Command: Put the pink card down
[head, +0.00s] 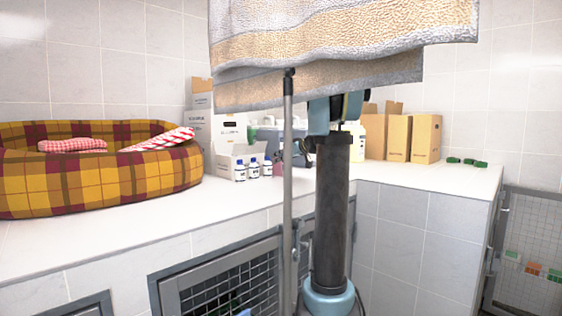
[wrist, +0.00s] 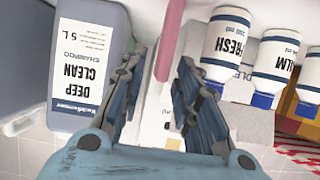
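My gripper (wrist: 160,58) is open, its two dark blue fingers spread apart in the wrist view. A narrow pink thing (wrist: 169,42), seen nearly edge-on, shows between and beyond the fingertips. It may be the pink card; I cannot tell whether it touches a finger, and neither finger is closed on it. In the head view a small pink patch (head: 277,168) shows on the counter just right of the small bottles, partly hidden by a pole. My gripper is not clearly visible in the head view, where my arm blocks part of the counter.
A grey shampoo jug (wrist: 85,60) stands close left of the fingers, and white bottles (wrist: 226,45) close right. A plaid pet bed (head: 95,180) fills the left counter (head: 120,232). Brown boxes (head: 398,138) stand at right. Towels (head: 340,40) hang above.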

